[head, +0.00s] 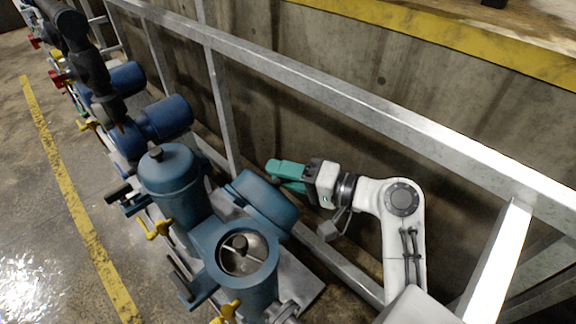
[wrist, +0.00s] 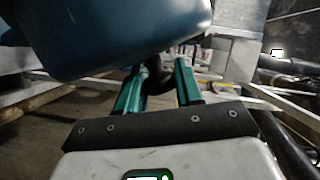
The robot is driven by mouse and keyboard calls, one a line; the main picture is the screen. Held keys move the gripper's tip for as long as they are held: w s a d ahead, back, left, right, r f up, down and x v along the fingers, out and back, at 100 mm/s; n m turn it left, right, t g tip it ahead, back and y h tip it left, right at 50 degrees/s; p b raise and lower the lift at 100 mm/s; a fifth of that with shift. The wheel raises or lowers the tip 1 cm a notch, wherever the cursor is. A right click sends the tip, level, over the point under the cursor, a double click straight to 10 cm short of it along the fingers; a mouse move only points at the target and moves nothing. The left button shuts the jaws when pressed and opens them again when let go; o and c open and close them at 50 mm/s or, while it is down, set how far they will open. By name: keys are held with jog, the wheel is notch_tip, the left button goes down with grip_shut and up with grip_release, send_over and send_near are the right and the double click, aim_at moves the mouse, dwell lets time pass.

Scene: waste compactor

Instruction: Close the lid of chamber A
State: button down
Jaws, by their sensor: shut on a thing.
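An open blue chamber (head: 228,240) stands at the front, with a metal interior and a dark knob-like part inside. Its blue lid (head: 262,201) is swung open and tilted up on its right side. The lid also fills the upper left of the wrist view (wrist: 110,35). My gripper (head: 283,170) is at the lid's far side, by its outer face. In the wrist view its two teal fingers (wrist: 158,88) are shut on a dark rounded handle (wrist: 158,78), partly hidden below the lid. No letter is readable on the chamber.
A second blue chamber (head: 175,178) beyond it has its lid down. Yellow valve handles (head: 157,229) line the left side. A metal railing (head: 340,88) runs along the concrete wall behind my arm. The floor to the left is clear.

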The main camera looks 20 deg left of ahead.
jog(key=shift+s+a+r+g, duration=0.1)
jog(key=shift+s+a+g, duration=0.3)
jog(key=shift+s, duration=0.35)
jog(key=c, duration=1.1)
grip_release()
jog(key=shift+o, duration=0.6)
jog(key=shift+s+r, duration=0.1)
jog(key=shift+s, duration=0.05)
jog(key=shift+o, duration=1)
jog(key=shift+w, duration=0.2)
jog(key=shift+w+d, duration=0.15)
jog(key=shift+w, duration=0.1)
